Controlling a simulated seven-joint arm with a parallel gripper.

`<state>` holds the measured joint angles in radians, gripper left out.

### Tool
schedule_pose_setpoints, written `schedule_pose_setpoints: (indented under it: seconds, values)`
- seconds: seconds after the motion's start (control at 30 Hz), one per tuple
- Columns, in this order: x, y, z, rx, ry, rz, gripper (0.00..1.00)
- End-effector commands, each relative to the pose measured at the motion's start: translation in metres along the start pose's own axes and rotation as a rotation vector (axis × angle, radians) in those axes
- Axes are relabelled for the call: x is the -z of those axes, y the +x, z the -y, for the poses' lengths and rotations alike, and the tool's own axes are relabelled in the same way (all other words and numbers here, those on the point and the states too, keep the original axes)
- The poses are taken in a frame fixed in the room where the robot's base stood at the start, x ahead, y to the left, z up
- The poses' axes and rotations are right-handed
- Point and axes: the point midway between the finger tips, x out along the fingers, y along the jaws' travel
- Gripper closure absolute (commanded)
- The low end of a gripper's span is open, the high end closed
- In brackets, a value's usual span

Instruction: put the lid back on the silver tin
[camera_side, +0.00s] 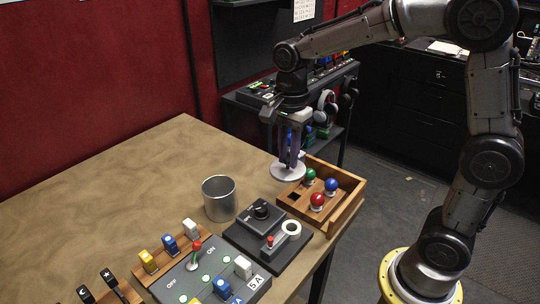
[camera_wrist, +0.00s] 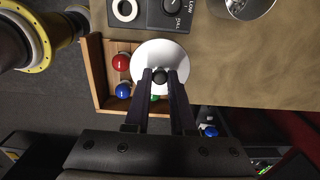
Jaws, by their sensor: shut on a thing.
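The silver tin (camera_side: 219,199) stands upright and open at the top on the table, left of my gripper in the side view. Part of it also shows at the top right of the wrist view (camera_wrist: 246,8). My gripper (camera_side: 289,160) is shut on the dark knob of a round pale lid (camera_side: 288,171). In the wrist view my gripper (camera_wrist: 161,76) has a fingertip on each side of the knob, with the lid (camera_wrist: 158,50) level beneath. The lid hangs by the wooden tray's left end, apart from the tin.
A wooden tray (camera_side: 344,216) holds red, blue and green ball-topped buttons. A dark box with a knob (camera_side: 261,212) and a white ring (camera_side: 291,228) lie between tin and tray. Switch panels fill the table front. The table's back left (camera_side: 130,175) is clear.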

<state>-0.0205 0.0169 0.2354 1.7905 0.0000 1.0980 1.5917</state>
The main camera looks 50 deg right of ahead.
Motion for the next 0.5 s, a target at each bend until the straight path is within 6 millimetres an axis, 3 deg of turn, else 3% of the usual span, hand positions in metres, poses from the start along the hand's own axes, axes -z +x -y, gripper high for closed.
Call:
schedule_pose_setpoints:
  seconds: [0.27, 0.37, 0.5]
  values:
    - [0.001, -0.014, -0.022, -0.008, 0.032, 0.0, 1.0]
    - [-0.001, -0.028, -0.01, 0.005, 0.067, 0.0, 1.0]
    - [-0.015, -0.046, 0.025, 0.017, 0.094, 0.002, 1.0]
